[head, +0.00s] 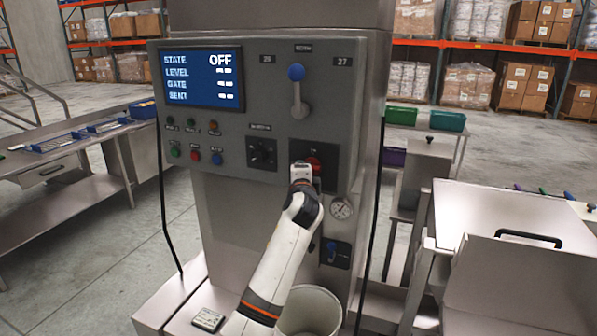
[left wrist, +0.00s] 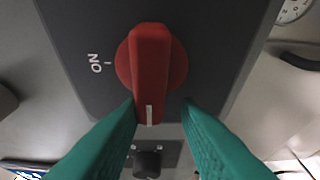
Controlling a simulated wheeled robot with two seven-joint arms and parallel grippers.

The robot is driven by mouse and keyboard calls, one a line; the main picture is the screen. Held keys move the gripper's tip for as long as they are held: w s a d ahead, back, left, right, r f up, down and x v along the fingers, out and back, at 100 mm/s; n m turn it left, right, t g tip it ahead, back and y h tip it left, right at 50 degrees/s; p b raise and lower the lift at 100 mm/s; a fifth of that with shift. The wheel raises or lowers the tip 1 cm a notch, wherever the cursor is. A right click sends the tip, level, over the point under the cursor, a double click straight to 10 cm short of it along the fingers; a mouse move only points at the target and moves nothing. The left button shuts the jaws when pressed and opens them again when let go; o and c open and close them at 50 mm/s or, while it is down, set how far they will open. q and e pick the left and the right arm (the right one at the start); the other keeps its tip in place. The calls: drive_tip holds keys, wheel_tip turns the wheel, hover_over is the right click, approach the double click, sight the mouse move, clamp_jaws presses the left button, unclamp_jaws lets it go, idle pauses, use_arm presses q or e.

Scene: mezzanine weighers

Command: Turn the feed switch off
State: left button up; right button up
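The feed switch is a red rotary knob (head: 314,162) on a dark plate of the grey control panel, partly hidden by my gripper in the head view. In the left wrist view the red knob (left wrist: 150,60) fills the upper middle. Its white pointer mark faces the bottom of that picture, about a quarter turn away from the ON label at its left. My left gripper (left wrist: 158,103) is open, its teal fingers on either side of the knob's marked end, with gaps visible. The display (head: 202,79) reads STATE OFF. My right gripper is not in view.
A pressure gauge (head: 341,208) and a blue switch (head: 332,252) are below. A white bin (head: 310,312) stands under the panel.

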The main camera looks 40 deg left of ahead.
use_arm(q)
drive_tip(key=shift+o, duration=0.6)
drive_tip(key=shift+w+d, duration=0.1)
drive_tip(key=shift+d, duration=0.2)
drive_tip(key=shift+w+d+r, duration=0.1)
drive_tip(key=shift+d+r, duration=0.05)
drive_tip(key=b+v, duration=0.3)
drive_tip(key=v, duration=0.9)
drive_tip(key=shift+b, duration=0.3)
